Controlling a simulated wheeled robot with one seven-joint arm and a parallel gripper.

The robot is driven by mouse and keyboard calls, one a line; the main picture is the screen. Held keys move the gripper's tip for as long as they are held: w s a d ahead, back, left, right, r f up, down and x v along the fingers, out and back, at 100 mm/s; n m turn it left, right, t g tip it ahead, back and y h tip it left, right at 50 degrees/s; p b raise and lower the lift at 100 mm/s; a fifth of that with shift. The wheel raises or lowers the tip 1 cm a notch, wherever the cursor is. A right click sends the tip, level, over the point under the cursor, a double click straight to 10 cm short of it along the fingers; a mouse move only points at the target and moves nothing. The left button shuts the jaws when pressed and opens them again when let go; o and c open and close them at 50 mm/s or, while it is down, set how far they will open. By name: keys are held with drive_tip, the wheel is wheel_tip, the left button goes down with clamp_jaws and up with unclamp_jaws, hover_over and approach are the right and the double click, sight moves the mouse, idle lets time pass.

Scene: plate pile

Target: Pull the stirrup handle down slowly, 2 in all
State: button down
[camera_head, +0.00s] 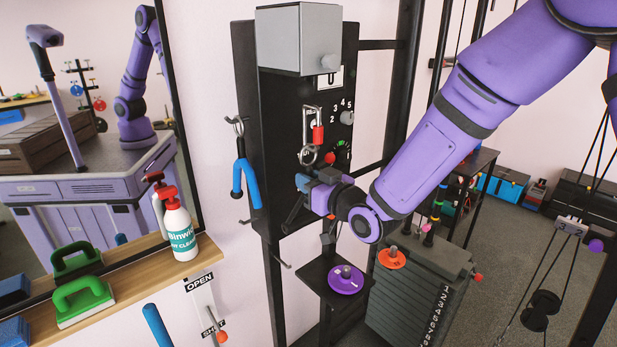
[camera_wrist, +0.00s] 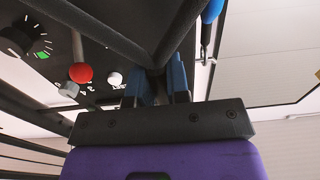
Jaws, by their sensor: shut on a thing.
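The stirrup handle (camera_head: 293,214) is a dark bar partly hidden behind my gripper in the head view. In the wrist view its dark arms (camera_wrist: 110,30) meet in a V at my fingers. My gripper (camera_head: 318,181) has blue fingers and is shut on the handle, in front of the black machine column (camera_head: 285,90). The fingers also show in the wrist view (camera_wrist: 158,85).
A purple plate (camera_head: 346,279) lies on a low shelf beside a grey weight stack (camera_head: 405,300). A spray bottle (camera_head: 178,228) and green brush (camera_head: 82,300) stand on the wooden ledge.

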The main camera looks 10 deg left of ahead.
sight(309, 215)
drive_tip(key=shift+f, duration=0.85)
drive_tip(key=shift+f, duration=1.1)
drive_tip(key=shift+f, duration=1.15)
drive_tip(key=shift+f, duration=1.15)
drive_tip(key=shift+f, duration=1.2)
